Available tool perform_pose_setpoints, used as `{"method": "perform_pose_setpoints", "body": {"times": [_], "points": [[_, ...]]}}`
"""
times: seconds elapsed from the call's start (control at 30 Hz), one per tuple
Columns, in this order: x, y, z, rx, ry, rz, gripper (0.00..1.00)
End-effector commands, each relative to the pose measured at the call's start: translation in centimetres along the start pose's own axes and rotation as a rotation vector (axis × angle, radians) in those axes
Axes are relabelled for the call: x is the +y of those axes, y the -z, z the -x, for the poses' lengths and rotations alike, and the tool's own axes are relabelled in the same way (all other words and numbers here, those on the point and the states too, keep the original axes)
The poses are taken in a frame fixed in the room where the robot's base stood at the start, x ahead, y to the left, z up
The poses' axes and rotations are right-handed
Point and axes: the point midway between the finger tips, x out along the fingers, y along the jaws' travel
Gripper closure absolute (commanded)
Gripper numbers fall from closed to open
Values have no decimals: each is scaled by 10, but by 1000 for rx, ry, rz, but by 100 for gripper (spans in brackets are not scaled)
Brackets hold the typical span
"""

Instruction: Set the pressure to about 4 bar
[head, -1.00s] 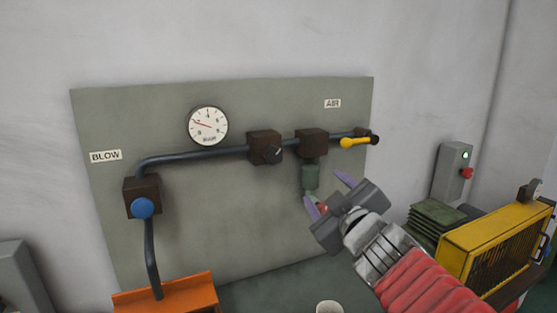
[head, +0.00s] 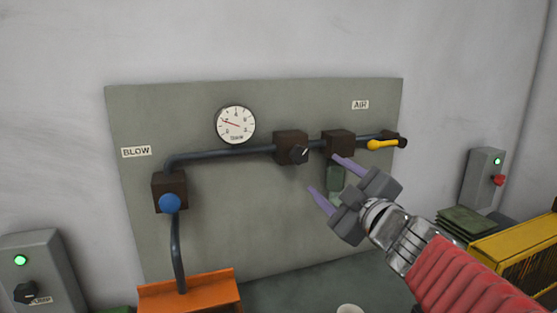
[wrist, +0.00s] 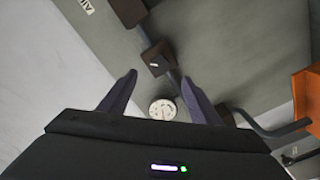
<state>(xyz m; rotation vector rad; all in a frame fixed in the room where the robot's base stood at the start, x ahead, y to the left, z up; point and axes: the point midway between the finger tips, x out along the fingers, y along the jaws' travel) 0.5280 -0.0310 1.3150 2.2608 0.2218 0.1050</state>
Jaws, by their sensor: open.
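The pressure gauge (head: 236,125) is a round white dial on the grey-green panel. Its red needle lies left and slightly up; the figures are too small to read surely. Right of it and lower, a dark regulator block (head: 288,141) carries a black knob (head: 299,153) with a pale mark. My gripper (head: 324,174) is open and empty, its purple fingers apart, below and right of the knob in the head view. In the wrist view, the gauge (wrist: 162,109) shows between the fingers and the regulator block (wrist: 156,55) just beyond the fingertips.
A yellow lever (head: 382,144) sits on the pipe's right end, under the AIR label. A second block with a green bowl (head: 335,179) hangs close to my fingers. A blue knob (head: 170,203) is at left, above an orange box (head: 190,290). A yellow guard (head: 520,245) stands at right.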

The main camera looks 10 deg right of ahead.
Motion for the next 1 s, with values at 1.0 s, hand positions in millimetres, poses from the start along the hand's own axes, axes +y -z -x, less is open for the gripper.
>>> {"method": "perform_pose_setpoints", "body": {"times": [1.0], "points": [[-1,0,-112,-1,2,0,43]]}}
